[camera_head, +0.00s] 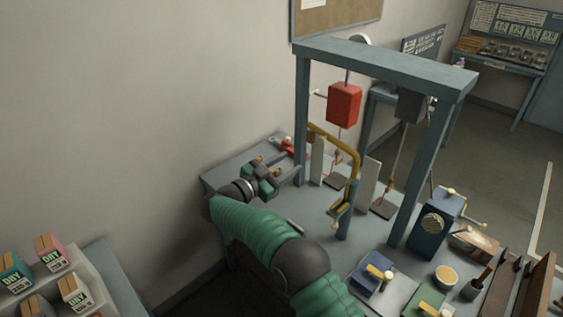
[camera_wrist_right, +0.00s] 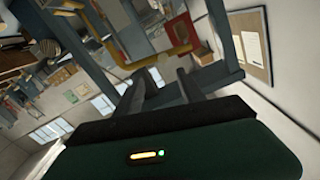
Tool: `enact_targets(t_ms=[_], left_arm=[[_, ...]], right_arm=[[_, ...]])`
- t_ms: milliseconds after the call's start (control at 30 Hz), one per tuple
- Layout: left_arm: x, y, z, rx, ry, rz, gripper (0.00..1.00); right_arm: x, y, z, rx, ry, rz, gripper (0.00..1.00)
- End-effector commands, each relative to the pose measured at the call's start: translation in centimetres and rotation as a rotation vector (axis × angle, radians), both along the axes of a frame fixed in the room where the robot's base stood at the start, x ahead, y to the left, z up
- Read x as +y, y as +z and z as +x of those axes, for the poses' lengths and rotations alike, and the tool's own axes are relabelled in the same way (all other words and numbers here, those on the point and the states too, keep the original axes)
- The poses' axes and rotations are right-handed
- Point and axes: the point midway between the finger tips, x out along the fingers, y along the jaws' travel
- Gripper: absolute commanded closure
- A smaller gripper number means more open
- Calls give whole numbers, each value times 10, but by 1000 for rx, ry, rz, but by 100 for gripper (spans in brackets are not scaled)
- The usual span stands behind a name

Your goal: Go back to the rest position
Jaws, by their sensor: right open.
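My right arm (camera_head: 255,230), with green sleeves, reaches from the bottom of the head view toward the left end of the workbench. My right gripper (camera_head: 290,166) is over that end, beside the near left post of the blue-grey frame (camera_head: 302,115). Its fingers are apart with nothing visible between them. The wrist view also shows the open fingers (camera_wrist_right: 162,82), with the frame's bars beyond them. My left gripper is not in view.
A red block (camera_head: 344,104) and a dark block (camera_head: 410,105) hang in the frame. A yellow curved handle (camera_head: 350,158) stands close right of my gripper. A blue box (camera_head: 432,228) and small containers fill the bench's right. Boxes marked DRY (camera_head: 75,290) stand at lower left.

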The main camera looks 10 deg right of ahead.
Motion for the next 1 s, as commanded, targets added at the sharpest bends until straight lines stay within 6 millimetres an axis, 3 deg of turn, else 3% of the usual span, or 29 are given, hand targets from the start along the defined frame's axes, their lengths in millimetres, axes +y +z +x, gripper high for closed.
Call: enact_targets(t_ms=[133, 233, 367, 467, 600, 667, 800, 900, 1000], left_arm=[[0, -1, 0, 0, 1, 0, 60], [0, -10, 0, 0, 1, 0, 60], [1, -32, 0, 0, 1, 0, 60], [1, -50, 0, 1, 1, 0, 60], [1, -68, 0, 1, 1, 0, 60], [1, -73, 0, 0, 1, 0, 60], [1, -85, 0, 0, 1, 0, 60], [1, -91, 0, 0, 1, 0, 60], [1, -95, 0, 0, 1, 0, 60]], right_arm=[[6, 2, 1, -4, 12, -5, 54], [11, 12, 16, -28, 125, -25, 54], [31, 20, 45, -14, 493, -61, 54], [52, -13, 31, 140, 809, -35, 54], [52, -103, -55, 490, 1069, 93, 54], [46, -137, -98, 629, 1113, 153, 54], [25, -203, -205, 926, 1137, 294, 54], [7, -237, -278, 1108, 1114, 385, 54], [-6, -256, -334, 1240, 1080, 451, 54]])
